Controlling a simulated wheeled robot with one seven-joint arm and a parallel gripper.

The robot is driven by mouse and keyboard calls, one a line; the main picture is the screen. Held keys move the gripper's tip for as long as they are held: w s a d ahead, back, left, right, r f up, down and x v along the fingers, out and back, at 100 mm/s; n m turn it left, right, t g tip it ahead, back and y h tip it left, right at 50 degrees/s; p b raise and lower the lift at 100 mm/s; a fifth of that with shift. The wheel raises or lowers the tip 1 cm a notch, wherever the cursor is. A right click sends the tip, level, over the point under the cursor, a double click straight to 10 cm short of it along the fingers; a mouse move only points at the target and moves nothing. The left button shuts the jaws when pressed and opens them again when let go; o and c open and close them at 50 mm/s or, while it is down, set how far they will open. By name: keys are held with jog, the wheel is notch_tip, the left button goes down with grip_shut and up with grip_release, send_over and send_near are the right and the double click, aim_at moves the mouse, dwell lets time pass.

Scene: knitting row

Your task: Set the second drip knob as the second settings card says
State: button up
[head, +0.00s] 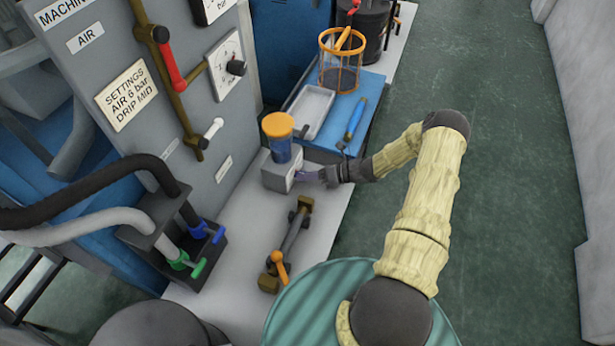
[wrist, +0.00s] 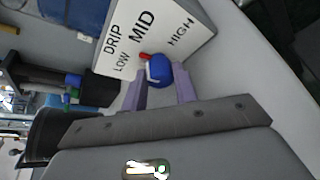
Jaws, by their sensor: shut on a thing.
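The settings card (head: 127,95) on the grey panel reads AIR 6 bar, DRIP MID; its machine number is cut off. The drip unit (head: 277,172) is a pale box under a blue bowl with an orange lid. My gripper (head: 312,175) reaches its right side. In the wrist view, a white drip plate (wrist: 187,50) is marked LOW, MID and HIGH. The blue drip knob (wrist: 159,72) sits between my purple fingers (wrist: 160,92), which are shut on it. Its red mark (wrist: 144,57) points up-left, seemingly between LOW and MID; exact alignment is unclear.
A brass valve with an orange handle (head: 278,265) lies on the bench in front. A white tray (head: 312,110), a blue-handled tool (head: 355,120) and an orange wire basket (head: 342,60) stand behind. Hoses with blue and green taps (head: 185,262) are at left. Floor at right is clear.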

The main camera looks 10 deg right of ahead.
jog(key=shift+w+d, duration=0.1)
jog(key=shift+d, duration=0.05)
jog(key=o, duration=1)
jog(key=shift+c, duration=0.2)
jog(key=b+v, duration=0.1)
jog(key=v, duration=1.6)
jog(key=shift+d+b, duration=0.15)
jog(key=shift+b, duration=0.25)
jog(key=shift+r, duration=0.1)
